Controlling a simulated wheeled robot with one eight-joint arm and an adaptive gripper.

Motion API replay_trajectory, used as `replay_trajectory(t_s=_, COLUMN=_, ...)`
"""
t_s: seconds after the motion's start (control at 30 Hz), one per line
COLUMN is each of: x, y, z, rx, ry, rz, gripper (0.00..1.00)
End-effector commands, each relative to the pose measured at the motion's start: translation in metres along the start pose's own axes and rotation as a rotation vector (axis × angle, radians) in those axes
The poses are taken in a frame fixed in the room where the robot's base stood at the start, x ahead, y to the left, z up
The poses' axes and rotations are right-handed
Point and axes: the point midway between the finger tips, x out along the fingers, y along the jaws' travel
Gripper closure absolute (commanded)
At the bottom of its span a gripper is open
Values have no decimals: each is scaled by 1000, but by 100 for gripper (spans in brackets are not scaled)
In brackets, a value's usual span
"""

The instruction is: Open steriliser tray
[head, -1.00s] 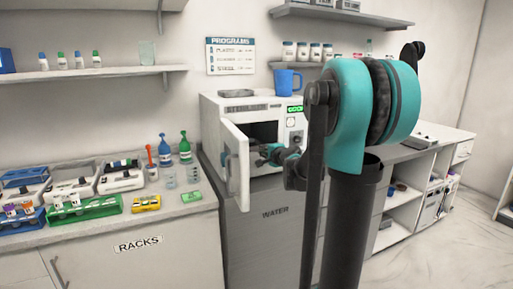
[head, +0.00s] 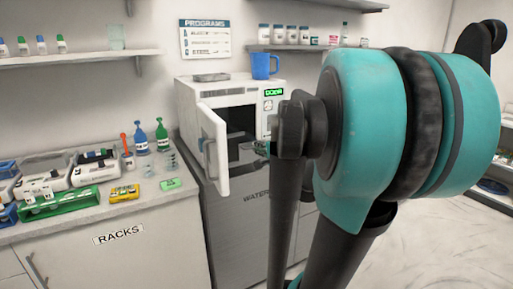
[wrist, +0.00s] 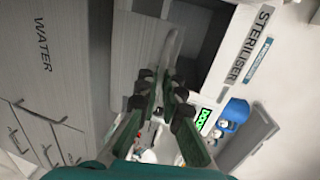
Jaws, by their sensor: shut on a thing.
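The steriliser (head: 245,102) is a white box on a grey cabinet. Its door (head: 212,152) stands open to the left, with a dark cavity behind it. The steriliser tray (head: 246,156) is a flat grey piece at the front of the cavity, and it also shows in the wrist view (wrist: 143,50). My gripper (wrist: 160,88) is shut on the front of the tray in the wrist view; its fingers hide the exact contact. In the head view my gripper (head: 262,147) is in front of the cavity, mostly hidden by my arm.
A blue mug (head: 264,66) stands on top of the steriliser. The counter (head: 185,197) to the left holds racks, bottles and small boxes. The cabinet marked WATER (head: 235,220) is below the steriliser. Open floor (head: 440,245) lies at the right.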

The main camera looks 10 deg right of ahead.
Motion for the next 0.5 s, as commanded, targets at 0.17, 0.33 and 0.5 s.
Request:
replay_trajectory(t_s=0.17, x=0, y=0, z=0, rx=-1, ry=0, rz=1, gripper=100)
replay_trajectory(t_s=0.33, x=0, y=0, z=0, rx=0, ry=0, rz=0, gripper=77)
replay_trajectory(t_s=0.5, x=0, y=0, z=0, rx=0, ry=0, rz=0, gripper=73)
